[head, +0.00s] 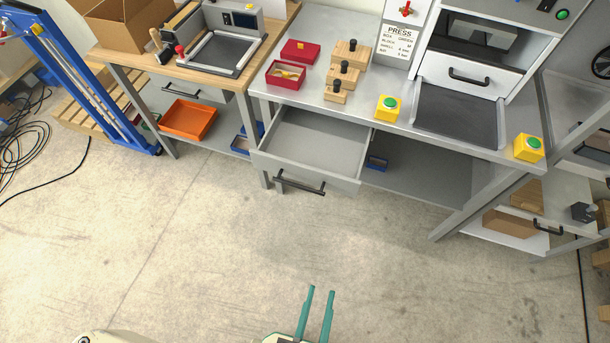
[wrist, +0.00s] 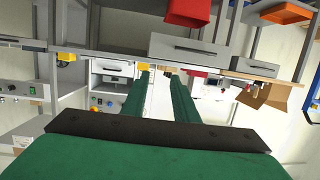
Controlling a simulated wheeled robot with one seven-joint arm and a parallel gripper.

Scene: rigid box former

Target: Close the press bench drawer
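The press bench drawer (head: 312,142) is a grey, empty tray under the left part of the press bench (head: 345,112). It is pulled out well past the bench edge. Its black bar handle (head: 300,184) is on the front panel. In the wrist view, which is upside down, the drawer front (wrist: 190,58) shows near the top middle. My gripper (head: 320,292), with teal fingers, is low in the head view, in front of the drawer and apart from it. Its fingers also show in the wrist view (wrist: 160,76), with a gap and nothing between them.
Red boxes (head: 286,74), wooden knobbed blocks (head: 339,80) and yellow button boxes (head: 388,107) are on the bench top. A wooden-topped bench (head: 185,73) with an orange bin (head: 188,120) below stands left. A blue frame (head: 80,75) is far left. The concrete floor before the drawer is clear.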

